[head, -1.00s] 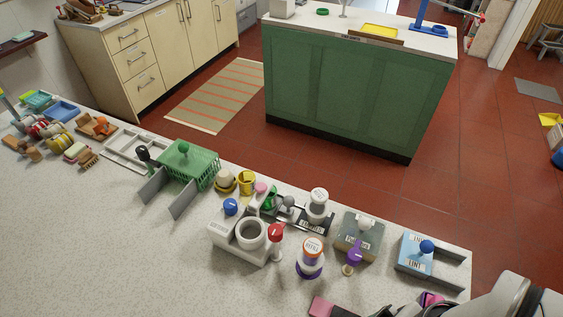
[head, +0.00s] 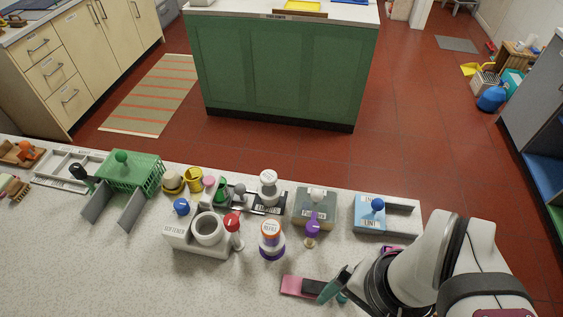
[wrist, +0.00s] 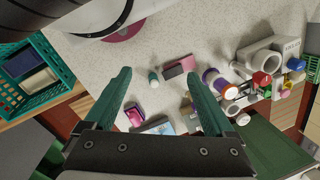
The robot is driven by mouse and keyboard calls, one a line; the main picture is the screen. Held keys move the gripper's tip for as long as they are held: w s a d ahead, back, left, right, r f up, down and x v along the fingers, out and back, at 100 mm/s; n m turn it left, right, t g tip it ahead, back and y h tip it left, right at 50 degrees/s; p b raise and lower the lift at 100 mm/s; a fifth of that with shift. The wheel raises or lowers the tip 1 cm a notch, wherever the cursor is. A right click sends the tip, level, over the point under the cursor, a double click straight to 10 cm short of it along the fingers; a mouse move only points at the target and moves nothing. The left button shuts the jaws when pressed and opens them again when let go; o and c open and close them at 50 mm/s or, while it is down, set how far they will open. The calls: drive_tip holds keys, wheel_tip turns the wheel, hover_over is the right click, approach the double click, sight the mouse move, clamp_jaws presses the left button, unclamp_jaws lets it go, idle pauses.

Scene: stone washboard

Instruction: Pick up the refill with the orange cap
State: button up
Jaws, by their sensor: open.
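The refill with the orange cap (head: 271,241) stands upright on the speckled counter in the head view, white with a purple base. In the wrist view it shows (wrist: 212,78) just right of my right finger's tip. My gripper (wrist: 157,82) is open, its two teal fingers apart with nothing held between them. In the head view my gripper (head: 335,287) is partly hidden behind my arm, low and right of the refill, apart from it.
Left of the refill stand a red-topped tool (head: 233,228) and a white softener holder (head: 190,241). A purple-topped item (head: 312,229) stands close on its right. A pink and dark block (head: 300,286) lies in front. A white-capped bottle (head: 268,184) stands behind. Bare counter lies front left.

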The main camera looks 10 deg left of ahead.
drive_tip(key=shift+o, duration=0.6)
